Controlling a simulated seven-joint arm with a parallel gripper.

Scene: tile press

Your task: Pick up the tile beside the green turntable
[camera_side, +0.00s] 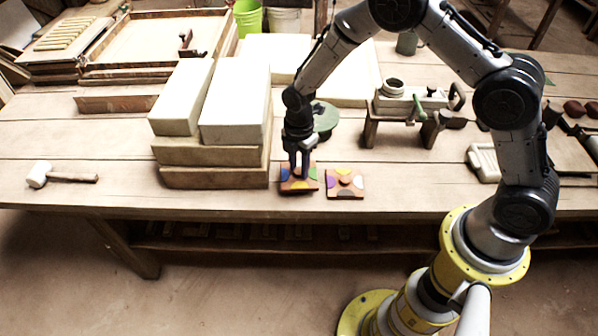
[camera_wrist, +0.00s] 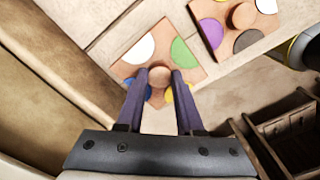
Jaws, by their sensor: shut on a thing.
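The green turntable (camera_side: 325,117) stands behind my gripper, partly hidden by it. A terracotta tile (camera_side: 311,184) with coloured spots lies under my gripper (camera_side: 299,172) near the table's front edge. In the wrist view this tile (camera_wrist: 125,70) shows white, green, yellow and blue-purple spots and a round central knob (camera_wrist: 160,76). My gripper (camera_wrist: 160,80) is shut on that knob, one finger on each side. Whether the tile is clear of the table I cannot tell. A second similar tile (camera_side: 345,184) lies just to the right; it also shows in the wrist view (camera_wrist: 222,12).
Stacked pale blocks on wooden boards (camera_side: 212,165) stand close to the left of my gripper. A bench-like press (camera_side: 408,105) stands at the back right. A mallet (camera_side: 62,175) lies far left. The front table edge is near; table right of the second tile is clear.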

